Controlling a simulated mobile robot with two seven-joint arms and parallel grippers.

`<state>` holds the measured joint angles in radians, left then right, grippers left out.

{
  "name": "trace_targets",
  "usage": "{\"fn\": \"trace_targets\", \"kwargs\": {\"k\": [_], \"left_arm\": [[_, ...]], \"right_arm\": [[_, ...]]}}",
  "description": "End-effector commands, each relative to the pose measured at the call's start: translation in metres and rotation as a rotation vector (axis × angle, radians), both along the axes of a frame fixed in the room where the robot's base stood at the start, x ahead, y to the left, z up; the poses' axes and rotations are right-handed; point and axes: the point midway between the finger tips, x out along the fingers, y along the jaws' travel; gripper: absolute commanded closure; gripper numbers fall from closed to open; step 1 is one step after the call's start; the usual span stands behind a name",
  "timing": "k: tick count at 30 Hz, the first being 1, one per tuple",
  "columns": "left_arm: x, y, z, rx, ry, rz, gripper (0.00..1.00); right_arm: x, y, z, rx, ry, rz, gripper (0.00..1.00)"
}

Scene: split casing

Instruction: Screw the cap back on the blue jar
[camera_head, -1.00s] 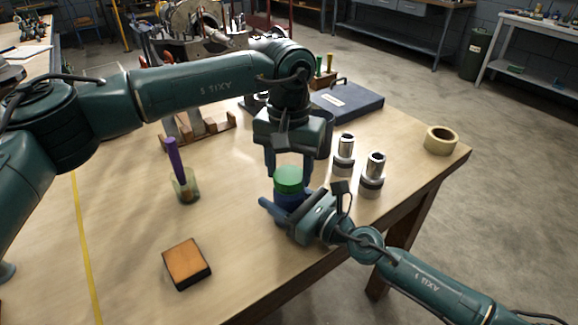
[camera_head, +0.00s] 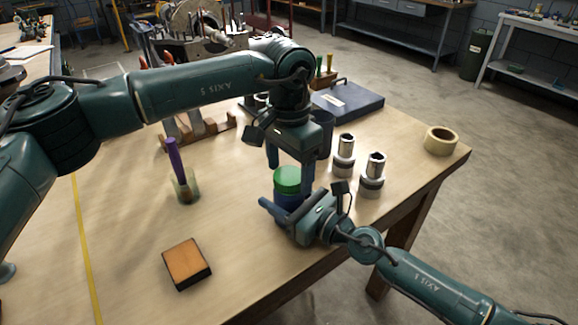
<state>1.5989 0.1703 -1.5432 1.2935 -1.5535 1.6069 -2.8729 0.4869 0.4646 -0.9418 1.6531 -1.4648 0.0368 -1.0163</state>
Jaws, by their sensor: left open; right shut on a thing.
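The blue jar (camera_head: 287,202) stands on the workbench near its front edge, partly hidden by my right gripper. The green cap (camera_head: 288,181) sits on top of the jar and looks level; I cannot tell how far it is threaded on. My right gripper (camera_head: 291,209) comes in low from the right and is shut on the blue jar. My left gripper (camera_head: 290,176) points down from above, its open fingers on either side of the green cap. I cannot tell whether a finger touches the cap.
Two metal sockets on dark-banded bases, one (camera_head: 344,155) behind the other (camera_head: 373,175), stand just right of the jar. A tape roll (camera_head: 440,140) lies at the right corner. A brush cup (camera_head: 185,187) and an orange-topped block (camera_head: 187,262) are left. The front-middle bench is clear.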

Motion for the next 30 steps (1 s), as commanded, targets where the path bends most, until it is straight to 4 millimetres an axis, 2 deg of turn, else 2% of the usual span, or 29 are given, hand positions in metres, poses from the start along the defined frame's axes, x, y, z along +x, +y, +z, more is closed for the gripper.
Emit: {"fn": "trace_targets", "kwargs": {"k": [8,15,18,30], "left_arm": [[0.0,0.0,0.006,0.001,-0.001,0.001,0.27],[0.0,0.0,0.036,-0.001,-0.002,0.001,0.27],[0.0,0.0,0.044,0.001,0.0,0.002,0.27],[0.0,0.0,0.045,0.001,0.001,0.051,0.3]], "right_arm": [[0.0,0.0,-0.001,-0.001,0.002,0.001,1.0],[-0.001,0.0,-0.001,-0.001,0.002,0.001,1.0],[-0.001,0.0,-0.001,-0.001,0.002,0.001,1.0],[-0.001,0.0,-0.001,-0.001,0.002,0.001,1.0]]}}
